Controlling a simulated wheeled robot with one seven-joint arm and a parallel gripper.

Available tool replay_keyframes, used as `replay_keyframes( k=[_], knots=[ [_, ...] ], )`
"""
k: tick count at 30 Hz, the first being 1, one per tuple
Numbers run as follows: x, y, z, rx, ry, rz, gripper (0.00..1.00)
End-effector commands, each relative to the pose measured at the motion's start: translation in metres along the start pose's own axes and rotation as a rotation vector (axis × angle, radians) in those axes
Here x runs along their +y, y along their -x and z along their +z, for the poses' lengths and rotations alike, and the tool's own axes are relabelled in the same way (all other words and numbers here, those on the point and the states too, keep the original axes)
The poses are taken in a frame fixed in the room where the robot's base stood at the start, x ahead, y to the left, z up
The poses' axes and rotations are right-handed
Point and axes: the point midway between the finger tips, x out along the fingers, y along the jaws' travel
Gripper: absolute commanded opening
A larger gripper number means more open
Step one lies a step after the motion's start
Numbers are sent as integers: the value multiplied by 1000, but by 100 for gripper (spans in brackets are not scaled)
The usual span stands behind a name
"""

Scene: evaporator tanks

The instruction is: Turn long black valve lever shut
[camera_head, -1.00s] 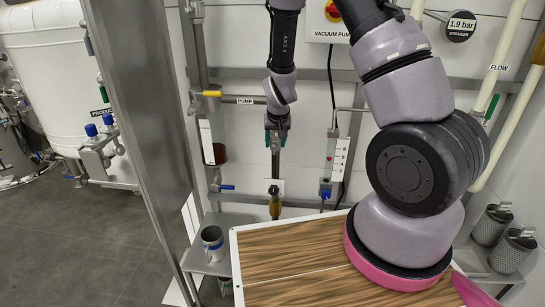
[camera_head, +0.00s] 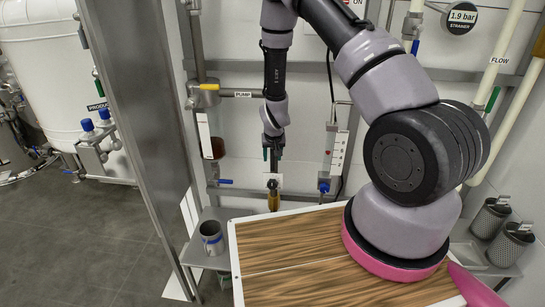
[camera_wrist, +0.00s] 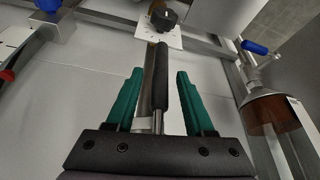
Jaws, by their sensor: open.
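The long black valve lever (camera_wrist: 160,75) shows in the wrist view as a black sleeve on a metal rod. It runs between the two teal fingers of my gripper (camera_wrist: 159,76), which is open. A gap shows on both sides, wider on the left. A metal pipe runs close to the left of the lever. In the head view my gripper (camera_head: 273,155) points down in front of the wall pipes, and the lever is hidden or too small to tell there.
A black knob on a white plate (camera_wrist: 174,32) sits beyond the lever. A blue handle (camera_wrist: 254,47) and an amber cylinder (camera_wrist: 271,114) are at the right. In the head view, a wooden board (camera_head: 290,262) lies below and a metal post (camera_head: 142,110) stands left.

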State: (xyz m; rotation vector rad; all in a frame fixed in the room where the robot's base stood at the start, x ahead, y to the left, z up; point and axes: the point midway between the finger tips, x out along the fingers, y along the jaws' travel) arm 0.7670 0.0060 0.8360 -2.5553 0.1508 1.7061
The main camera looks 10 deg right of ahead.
Motion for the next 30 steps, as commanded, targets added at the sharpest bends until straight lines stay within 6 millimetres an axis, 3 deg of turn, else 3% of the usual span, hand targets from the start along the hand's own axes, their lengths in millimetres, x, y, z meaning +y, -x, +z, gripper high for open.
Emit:
replay_keyframes(
  k=[6, 7, 10, 11, 30],
  knots=[
    [0, 0, 0, 0, 0, 0, 53],
    [0, 0, 0, 0, 0, 0, 46],
    [0, 0, 0, -1, 0, 0, 7],
    [0, 0, 0, -1, 0, 0, 0],
    [0, 0, 0, -1, 0, 0, 0]
  ],
)
